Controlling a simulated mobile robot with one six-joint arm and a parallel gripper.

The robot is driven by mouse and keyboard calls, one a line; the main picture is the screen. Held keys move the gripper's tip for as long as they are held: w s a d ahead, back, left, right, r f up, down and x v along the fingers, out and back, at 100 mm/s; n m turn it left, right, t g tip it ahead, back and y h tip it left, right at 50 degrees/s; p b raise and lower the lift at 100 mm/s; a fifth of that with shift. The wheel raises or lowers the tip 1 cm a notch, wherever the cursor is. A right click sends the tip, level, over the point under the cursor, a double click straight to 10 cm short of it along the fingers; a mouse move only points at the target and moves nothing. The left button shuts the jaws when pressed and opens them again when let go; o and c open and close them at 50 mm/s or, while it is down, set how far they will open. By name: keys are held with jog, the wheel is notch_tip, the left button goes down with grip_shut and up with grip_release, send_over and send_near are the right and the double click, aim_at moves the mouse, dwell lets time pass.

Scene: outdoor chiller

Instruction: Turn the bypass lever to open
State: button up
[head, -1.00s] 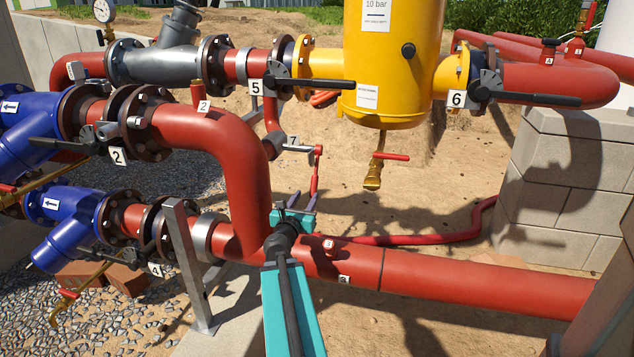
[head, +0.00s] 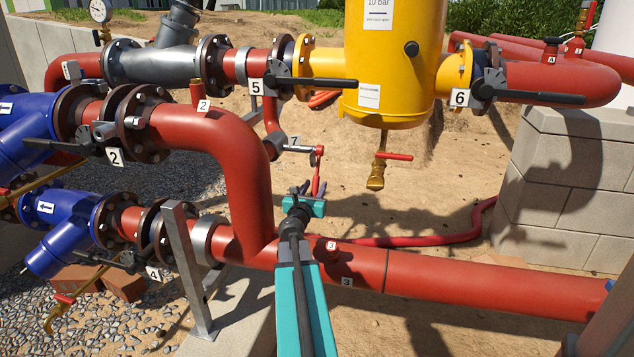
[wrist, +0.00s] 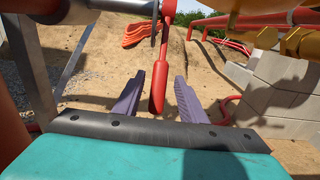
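A red lever (head: 318,168) hangs down from the small grey valve (head: 296,148) tagged 7, left of the yellow tank; I take it for the bypass lever. My gripper (head: 312,188) is at its lower end in the head view. In the wrist view the lever (wrist: 158,85) hangs roughly upright between the two purple fingers of my gripper (wrist: 160,80). The fingers are open, with a gap visible on each side of the lever. Whether the lever's end is level with the fingertips in depth is hard to tell.
The yellow tank (head: 395,60) has a drain valve with a red handle (head: 394,157) to the right. A thick red pipe (head: 440,285) runs low across the front, and a bent red pipe (head: 245,165) stands left. Sandy ground behind the lever is open.

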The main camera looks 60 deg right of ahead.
aim_at(319, 180)
jog(key=shift+x, duration=2.6)
grip_shut()
jog(key=shift+a, duration=0.2)
jog(key=shift+d, duration=0.2)
